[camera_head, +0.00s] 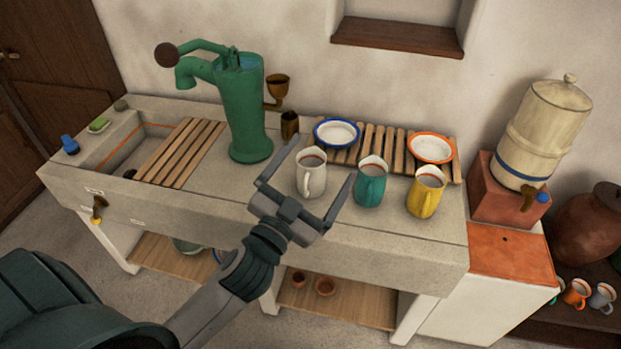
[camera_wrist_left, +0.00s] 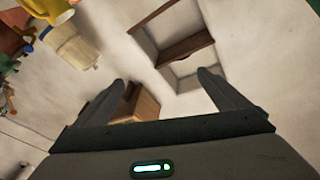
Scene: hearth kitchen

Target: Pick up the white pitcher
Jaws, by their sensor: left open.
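The white pitcher (camera_head: 311,174) stands upright on the stone counter, with its handle toward me. It is the leftmost of three pitchers in a row. My left gripper (camera_head: 325,156) is open and empty. In the head view its two fingers appear on either side of the white pitcher, with the palm in front of and below it. I cannot tell whether they touch it. In the left wrist view the open fingers (camera_wrist_left: 160,77) point toward the wall, and I cannot make out the white pitcher there. My right gripper is not in view.
A teal pitcher (camera_head: 369,184) and a yellow pitcher (camera_head: 425,194) stand close on the right. Behind is a wooden rack with a blue-rimmed bowl (camera_head: 337,132) and an orange-rimmed bowl (camera_head: 431,148). A green hand pump (camera_head: 243,115) stands left. The counter's front left of the pitcher is clear.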

